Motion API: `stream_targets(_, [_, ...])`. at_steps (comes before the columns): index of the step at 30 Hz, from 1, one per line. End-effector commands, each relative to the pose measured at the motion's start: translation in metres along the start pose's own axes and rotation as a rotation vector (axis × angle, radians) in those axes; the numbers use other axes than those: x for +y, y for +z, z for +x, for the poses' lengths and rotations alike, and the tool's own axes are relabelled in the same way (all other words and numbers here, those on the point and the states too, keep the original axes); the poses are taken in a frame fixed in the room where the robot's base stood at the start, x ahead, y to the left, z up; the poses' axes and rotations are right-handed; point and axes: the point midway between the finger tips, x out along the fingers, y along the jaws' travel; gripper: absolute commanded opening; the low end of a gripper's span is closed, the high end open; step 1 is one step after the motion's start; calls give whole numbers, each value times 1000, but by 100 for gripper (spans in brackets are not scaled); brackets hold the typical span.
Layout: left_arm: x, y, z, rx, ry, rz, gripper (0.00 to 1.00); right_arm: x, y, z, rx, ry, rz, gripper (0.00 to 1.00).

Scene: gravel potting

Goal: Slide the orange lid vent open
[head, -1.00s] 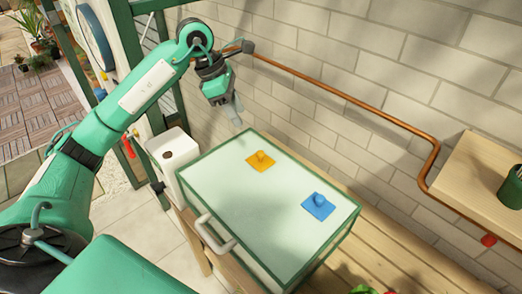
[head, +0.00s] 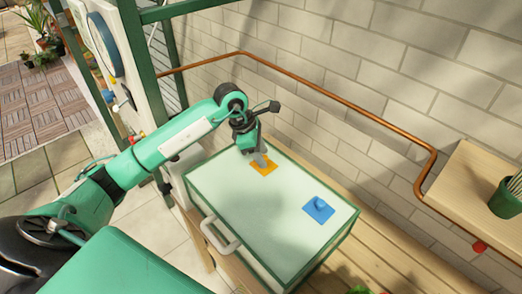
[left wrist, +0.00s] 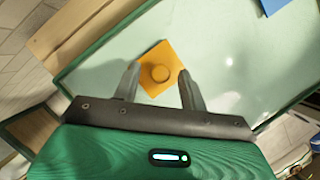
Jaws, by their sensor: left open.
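The orange lid vent (head: 263,168) is a flat square plate with a round knob, lying on the pale lid (head: 245,205) of a green-edged box. In the left wrist view the orange vent (left wrist: 160,70) shows just beyond my fingertips, its knob roughly between the lines of the two fingers. My left gripper (head: 260,160) is over the vent, pointing down, and partly hides it in the head view. In the left wrist view my left gripper (left wrist: 161,80) is open with nothing between its fingers. I cannot tell whether the fingers touch the lid. My right gripper is not in view.
A blue vent (head: 319,208) with a knob sits on the same lid, to the right. A pale handle (head: 218,236) is on the box's front. A brick wall and copper pipe (head: 340,105) run behind. A shelf with a green pot (head: 508,197) is at right.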

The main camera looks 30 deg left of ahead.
Motion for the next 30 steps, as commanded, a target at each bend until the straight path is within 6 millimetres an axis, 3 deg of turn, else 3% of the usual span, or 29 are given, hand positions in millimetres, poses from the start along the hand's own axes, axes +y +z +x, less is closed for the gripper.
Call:
stream_targets(7, [0,0,1,0,0,0,43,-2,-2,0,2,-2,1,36])
stream_targets(14, [0,0,1,0,0,0,0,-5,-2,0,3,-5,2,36])
stream_targets(20, [2,-2,1,0,1,-1,0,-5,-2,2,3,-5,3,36])
stream_targets(30, [32,-31,-7,2,5,-3,0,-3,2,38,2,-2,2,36])
